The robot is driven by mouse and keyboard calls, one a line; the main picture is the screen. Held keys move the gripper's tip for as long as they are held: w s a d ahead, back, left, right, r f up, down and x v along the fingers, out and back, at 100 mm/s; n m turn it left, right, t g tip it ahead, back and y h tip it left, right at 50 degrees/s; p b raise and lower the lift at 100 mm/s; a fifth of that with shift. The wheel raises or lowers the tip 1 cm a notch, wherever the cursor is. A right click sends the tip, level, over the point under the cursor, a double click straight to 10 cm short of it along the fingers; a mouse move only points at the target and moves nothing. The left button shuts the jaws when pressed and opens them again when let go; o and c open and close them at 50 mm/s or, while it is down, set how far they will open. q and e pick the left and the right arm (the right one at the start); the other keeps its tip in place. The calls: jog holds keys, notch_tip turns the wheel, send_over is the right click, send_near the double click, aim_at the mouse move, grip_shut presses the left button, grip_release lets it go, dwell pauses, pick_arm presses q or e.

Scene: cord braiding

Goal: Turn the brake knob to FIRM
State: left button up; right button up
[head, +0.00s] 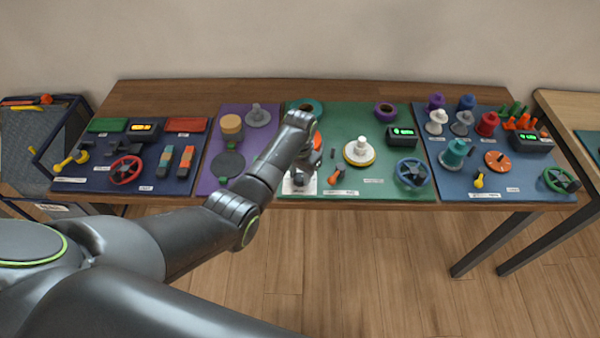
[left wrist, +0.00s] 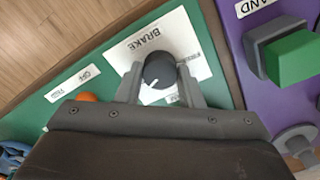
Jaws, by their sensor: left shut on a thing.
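The brake knob (left wrist: 158,70) is a dark round knob with a white pointer line, on a white plate marked BRAKE (left wrist: 143,42) that appears upside down in the left wrist view. My left gripper (left wrist: 159,80) has one finger on each side of the knob and is shut on it. The pointer line slants down and left in that view. Small lettering at the plate's right is partly hidden by a finger, and I cannot read FIRM. In the head view my left gripper (head: 300,180) is over the plate, at the green panel's front left.
The green panel (head: 375,188) also carries an orange switch (head: 336,176), a white spool (head: 358,152), a display box (head: 403,136) and a blue handwheel (head: 412,172). A purple panel (head: 207,182) adjoins on the left, with a green block (left wrist: 292,56) near the gripper.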

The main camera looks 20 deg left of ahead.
pick_arm(q)
jog(key=n+p, duration=0.1)
jog(key=n, duration=0.1)
jog(key=shift+r+n+p, duration=0.2)
jog(key=shift+n+p, duration=0.1)
jog(key=shift+p, duration=0.1)
jog(key=n+p, duration=0.1)
jog(key=n, duration=0.2)
jog(key=shift+n+p, duration=0.3)
jog(key=shift+p, duration=0.05)
jog(key=n+p, duration=0.1)
jog(key=n, duration=0.2)
jog(key=shift+n, duration=0.3)
jog(key=shift+f+n+p, duration=0.1)
jog(key=shift+n+p, duration=0.45)
jog(key=shift+n, duration=1.25)
jog(key=o, duration=1)
